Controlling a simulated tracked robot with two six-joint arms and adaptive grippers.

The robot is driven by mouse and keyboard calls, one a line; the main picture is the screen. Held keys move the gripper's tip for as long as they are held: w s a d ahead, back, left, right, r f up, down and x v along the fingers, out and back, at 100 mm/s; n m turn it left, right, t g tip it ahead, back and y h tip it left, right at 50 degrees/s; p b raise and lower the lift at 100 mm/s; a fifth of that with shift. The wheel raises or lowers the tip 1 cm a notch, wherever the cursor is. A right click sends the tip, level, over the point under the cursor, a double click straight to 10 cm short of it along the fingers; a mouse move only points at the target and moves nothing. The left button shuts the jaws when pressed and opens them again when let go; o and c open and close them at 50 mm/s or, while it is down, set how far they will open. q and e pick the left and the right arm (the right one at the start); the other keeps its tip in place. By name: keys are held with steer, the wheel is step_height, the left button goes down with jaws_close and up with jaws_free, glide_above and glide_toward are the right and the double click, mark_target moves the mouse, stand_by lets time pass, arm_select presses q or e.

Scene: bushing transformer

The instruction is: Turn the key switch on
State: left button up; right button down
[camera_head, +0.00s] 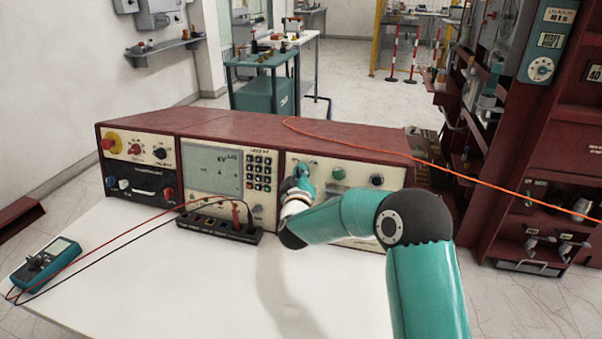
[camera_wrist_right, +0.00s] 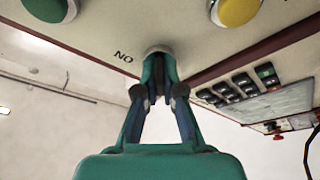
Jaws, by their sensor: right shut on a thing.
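My right gripper (camera_head: 300,178) reaches the front of the right-hand panel (camera_head: 347,168) of the red console (camera_head: 250,130). In the right wrist view, the fingers of my right gripper (camera_wrist_right: 160,70) come together on the key switch, whose pale round collar (camera_wrist_right: 158,49) shows just behind the tips. The key is mostly hidden between the fingertips, so its angle cannot be told. A label with the letters of "ON" (camera_wrist_right: 123,57) stands beside the collar. My left gripper is not in view.
A green button (camera_wrist_right: 46,8) and a yellow button (camera_wrist_right: 237,10) sit near the switch. A white table (camera_head: 200,290) holds a teal multimeter (camera_head: 46,262) and a black terminal strip (camera_head: 220,228) with red and black leads. An orange cable (camera_head: 375,153) crosses the console's top.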

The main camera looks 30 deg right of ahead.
steer(key=shift+a+f+m+b, duration=0.1)
steer(key=shift+f+m+b, duration=0.15)
steer(key=shift+b, duration=0.2)
steer(key=m+b, duration=0.2)
steer(key=m+h+b, duration=0.1)
steer(key=m+b, duration=0.1)
steer(key=shift+f+g+h, duration=0.15)
steer(key=shift+g+h, duration=0.15)
steer(key=m+h+b, duration=0.1)
steer(key=m, duration=0.2)
steer(key=m+g+h+b, duration=0.1)
steer(key=m+b, duration=0.1)
steer(key=m, duration=0.1)
steer(key=m+g+b, duration=0.1)
steer(key=m, duration=0.2)
steer(key=shift+h, duration=0.3)
steer(key=m+g+b, duration=0.1)
steer(key=m, duration=0.1)
steer(key=shift+s+m+h, duration=0.1)
steer(key=shift+m+h, duration=0.2)
steer(key=shift+m, duration=0.05)
steer(key=m+g, duration=0.1)
steer(key=m, duration=0.2)
steer(key=m+g, duration=0.1)
steer(key=m, duration=0.2)
steer(key=shift+s+g, duration=0.1)
steer(key=shift+g, duration=0.2)
steer(key=shift+m, duration=0.3)
